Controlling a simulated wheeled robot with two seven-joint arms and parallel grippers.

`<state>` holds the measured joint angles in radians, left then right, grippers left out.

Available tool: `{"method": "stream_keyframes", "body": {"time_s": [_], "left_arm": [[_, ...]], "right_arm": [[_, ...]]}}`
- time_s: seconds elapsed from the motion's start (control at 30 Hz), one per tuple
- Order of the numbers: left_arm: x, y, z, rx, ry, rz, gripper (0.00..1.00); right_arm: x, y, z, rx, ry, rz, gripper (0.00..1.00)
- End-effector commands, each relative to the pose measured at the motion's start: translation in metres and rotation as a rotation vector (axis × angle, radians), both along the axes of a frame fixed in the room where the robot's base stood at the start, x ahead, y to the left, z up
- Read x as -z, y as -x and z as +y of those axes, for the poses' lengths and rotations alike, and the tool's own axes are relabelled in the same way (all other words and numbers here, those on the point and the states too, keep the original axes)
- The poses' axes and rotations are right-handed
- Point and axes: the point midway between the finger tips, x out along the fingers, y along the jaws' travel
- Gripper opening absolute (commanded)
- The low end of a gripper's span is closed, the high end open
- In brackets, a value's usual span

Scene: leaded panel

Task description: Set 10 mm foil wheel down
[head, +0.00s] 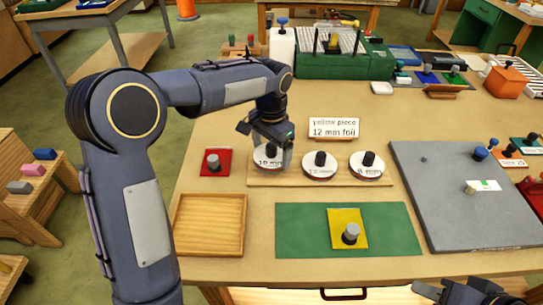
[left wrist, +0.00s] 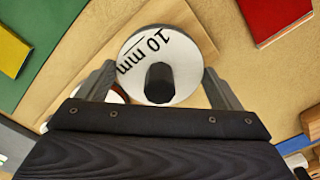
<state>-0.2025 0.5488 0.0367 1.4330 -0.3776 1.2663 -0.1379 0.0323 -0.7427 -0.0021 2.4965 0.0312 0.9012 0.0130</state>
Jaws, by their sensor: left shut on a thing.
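The 10 mm foil wheel (head: 266,161), a white disc with a black knob, is at the left end of the wooden strip (head: 345,182). My left gripper (head: 268,147) is shut on it from above. In the left wrist view the wheel (left wrist: 141,56) lies between the two fingers, its "10 mm" label readable. I cannot tell whether its underside touches the strip. The 12 mm wheel (head: 320,172) and another, smaller-labelled wheel (head: 366,172) sit to its right on the strip. My right gripper (head: 462,292) is partly in view at the bottom right; its jaws are unclear.
A sign (head: 334,128) reading "yellow piece 12 mm foil" stands behind the strip. A red piece (head: 226,169) lies to the left, an empty wooden tray (head: 208,248) front left. A yellow piece (head: 337,215) lies on a green mat (head: 295,240). A grey board (head: 440,215) is at right.

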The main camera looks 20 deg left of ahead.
Motion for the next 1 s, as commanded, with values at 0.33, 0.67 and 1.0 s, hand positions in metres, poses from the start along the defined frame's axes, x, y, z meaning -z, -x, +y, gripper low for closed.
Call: {"method": "stream_keyframes", "body": {"time_s": [0.33, 0.67, 1.0], "left_arm": [[0.029, 0.0, -0.001, -0.001, 0.001, 0.0, 0.67], [0.032, 0.001, -0.001, -0.001, 0.001, 0.0, 0.95], [0.026, 0.0, -0.001, -0.001, 0.0, -0.001, 1.0]], "right_arm": [[0.0, 0.0, 0.0, 0.0, 0.0, 0.0, 0.36], [0.002, 0.0, 0.0, 0.0, 0.0, 0.0, 0.36], [-0.001, 0.0, 0.0, 0.0, 0.0, 0.0, 0.36]]}}
